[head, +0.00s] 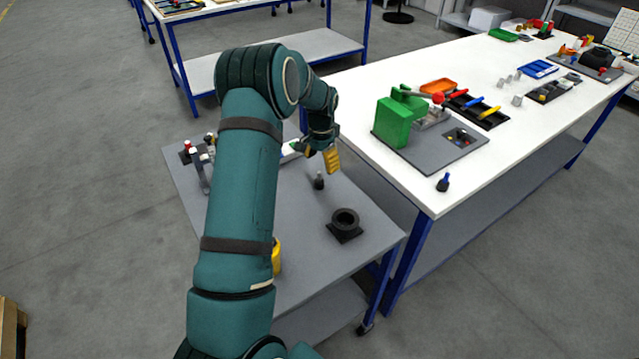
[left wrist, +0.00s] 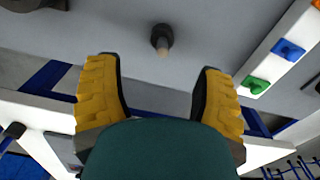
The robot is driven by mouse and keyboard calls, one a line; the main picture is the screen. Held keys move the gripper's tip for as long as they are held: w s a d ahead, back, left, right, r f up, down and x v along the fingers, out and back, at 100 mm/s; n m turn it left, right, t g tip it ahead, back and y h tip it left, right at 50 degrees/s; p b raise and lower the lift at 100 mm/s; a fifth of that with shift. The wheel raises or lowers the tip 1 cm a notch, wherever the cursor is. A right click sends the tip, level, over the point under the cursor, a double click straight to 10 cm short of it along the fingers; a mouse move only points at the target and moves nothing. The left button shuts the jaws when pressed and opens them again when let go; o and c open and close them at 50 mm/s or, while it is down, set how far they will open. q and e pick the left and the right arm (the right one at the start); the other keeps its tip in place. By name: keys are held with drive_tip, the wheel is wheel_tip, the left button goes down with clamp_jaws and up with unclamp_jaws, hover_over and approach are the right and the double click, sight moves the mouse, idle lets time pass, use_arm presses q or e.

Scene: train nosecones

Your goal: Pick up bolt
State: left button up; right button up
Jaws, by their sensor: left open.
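A small dark bolt (head: 319,181) stands on the grey cart top (head: 300,225) in the head view. It also shows in the left wrist view (left wrist: 161,40), near the top middle, with a dark wide part and a paler end. My left gripper (head: 332,160) is above the cart, just up and to the right of the bolt in the head view. Its yellow fingers are wide apart in the left wrist view (left wrist: 160,95), with nothing between them. The bolt lies beyond the fingertips, untouched. My right gripper is not in view.
A black ring-shaped holder (head: 345,224) sits near the cart's front right corner. A white rail with blue and green pieces (left wrist: 270,65) lies beside the bolt. The white table (head: 365,150) with a green machine (head: 394,122) stands to the right. My left arm hides much of the cart.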

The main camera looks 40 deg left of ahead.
sight(319, 180)
use_arm(q)
wheel_tip(319, 180, down, 4)
drive_tip(key=shift+r, duration=0.2)
drive_tip(key=shift+s+a+f+b, duration=0.1)
drive_tip(key=shift+f+b, duration=0.25)
drive_tip(key=shift+f, duration=1.05)
drive_tip(key=shift+s+a+f+b, duration=0.1)
drive_tip(key=shift+f+b, duration=0.2)
drive_tip(key=shift+f, duration=1.05)
drive_tip(key=shift+r, duration=0.1)
clamp_jaws()
